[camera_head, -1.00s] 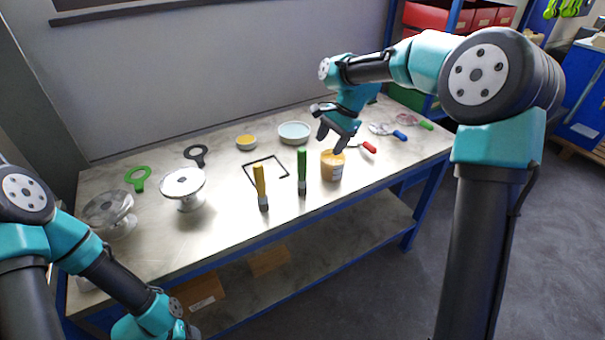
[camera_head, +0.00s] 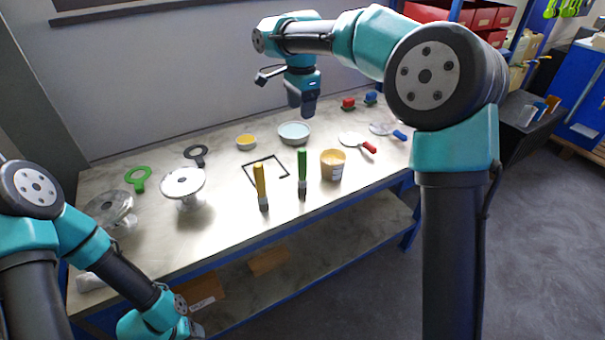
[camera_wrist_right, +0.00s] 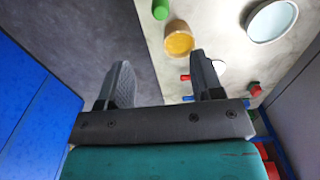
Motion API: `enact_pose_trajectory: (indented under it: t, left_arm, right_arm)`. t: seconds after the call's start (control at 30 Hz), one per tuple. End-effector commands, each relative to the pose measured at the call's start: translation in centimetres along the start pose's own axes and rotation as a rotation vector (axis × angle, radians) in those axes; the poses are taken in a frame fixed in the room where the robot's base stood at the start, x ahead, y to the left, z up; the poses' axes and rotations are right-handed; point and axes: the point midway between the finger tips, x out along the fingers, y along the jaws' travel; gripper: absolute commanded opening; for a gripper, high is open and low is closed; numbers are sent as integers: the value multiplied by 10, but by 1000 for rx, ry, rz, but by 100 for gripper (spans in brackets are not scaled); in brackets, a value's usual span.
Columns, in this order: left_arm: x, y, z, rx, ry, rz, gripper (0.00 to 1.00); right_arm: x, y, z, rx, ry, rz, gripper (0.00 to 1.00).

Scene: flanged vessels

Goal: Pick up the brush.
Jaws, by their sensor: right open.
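Two brushes stand upright near the table's front, one with a yellow handle (camera_head: 260,183) and one with a green handle (camera_head: 302,168). The right wrist view shows a green end (camera_wrist_right: 160,9) at its top edge, apparently the green brush handle. My right gripper (camera_head: 303,108) is raised above the back of the table, behind the brushes and apart from them. In the right wrist view its fingers (camera_wrist_right: 162,82) are spread with nothing between them. My left arm reaches down to the bottom edge in the head view, and its gripper is out of frame.
An orange-filled cup (camera_head: 332,166) stands right of the green brush, with a bent black frame (camera_head: 262,162) to its left. A pale blue bowl (camera_head: 294,133), a yellow bowl (camera_head: 246,142) and a flanged stand (camera_head: 183,184) are also on the table. Red-handled (camera_head: 368,146) and blue-handled (camera_head: 399,135) tools lie at right.

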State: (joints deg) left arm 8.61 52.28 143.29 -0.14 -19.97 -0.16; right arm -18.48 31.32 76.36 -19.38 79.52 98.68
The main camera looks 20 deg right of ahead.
Motion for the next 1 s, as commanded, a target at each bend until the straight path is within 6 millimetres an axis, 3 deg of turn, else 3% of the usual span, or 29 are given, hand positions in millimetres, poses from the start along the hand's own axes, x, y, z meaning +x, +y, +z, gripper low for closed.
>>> enact_pose_trajectory:
  t: [0.17, 0.7, 1.0]
  left_arm:
    - [0, 0, 0, 0, 0, 0, 61]
    - [0, 0, 0, 0, 0, 0, 61]
    - [0, 0, 0, 0, 0, 0, 61]
  right_arm:
    - [20, 0, -1, 0, 0, 3, 60]
    - [109, 0, 0, -1, 0, 3, 60]
    - [121, 0, 0, -1, -1, 1, 60]
